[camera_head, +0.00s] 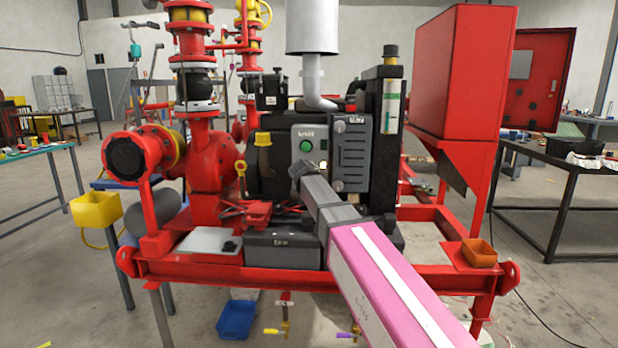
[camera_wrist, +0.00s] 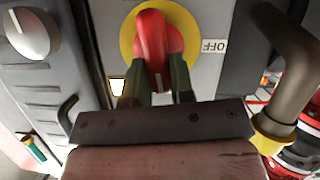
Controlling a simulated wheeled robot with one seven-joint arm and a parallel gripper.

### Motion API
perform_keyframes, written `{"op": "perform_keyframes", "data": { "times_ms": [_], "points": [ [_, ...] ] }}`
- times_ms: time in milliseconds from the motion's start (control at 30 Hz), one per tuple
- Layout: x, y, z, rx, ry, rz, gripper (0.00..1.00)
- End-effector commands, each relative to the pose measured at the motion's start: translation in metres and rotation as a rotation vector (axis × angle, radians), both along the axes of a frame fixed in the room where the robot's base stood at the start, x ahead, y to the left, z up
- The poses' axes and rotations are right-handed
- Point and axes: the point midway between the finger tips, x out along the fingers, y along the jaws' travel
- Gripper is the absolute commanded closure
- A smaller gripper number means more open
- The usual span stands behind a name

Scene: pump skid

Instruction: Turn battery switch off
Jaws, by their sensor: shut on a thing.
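The battery switch has a red handle (camera_wrist: 152,38) on a round yellow plate (camera_wrist: 129,42), set on a grey panel in the wrist view. A white label reading OFF (camera_wrist: 214,46), upside down in this view, is beside the plate on the right. My gripper (camera_wrist: 157,82) is shut on the red handle, one finger on each side of its narrow end. The handle runs roughly straight up and down in this view and does not point at the label. In the head view my gripper (camera_head: 303,170) reaches the grey control panel (camera_head: 308,131); the switch cannot be made out there.
A green button (camera_head: 306,146) is above my gripper. A dark louvred box (camera_head: 352,150) with round knobs stands close at right; one knob (camera_wrist: 30,35) shows in the wrist view. A brown pipe (camera_wrist: 290,65) is close on the other side. The red skid frame (camera_head: 200,272) runs below.

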Motion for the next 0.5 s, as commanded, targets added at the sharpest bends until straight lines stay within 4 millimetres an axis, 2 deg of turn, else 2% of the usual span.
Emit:
{"op": "perform_keyframes", "data": {
  "times_ms": [500],
  "points": [
    [0.0008, 0.0108, -0.0044, -0.479, 0.017, 0.001, 1.00]
  ]
}}
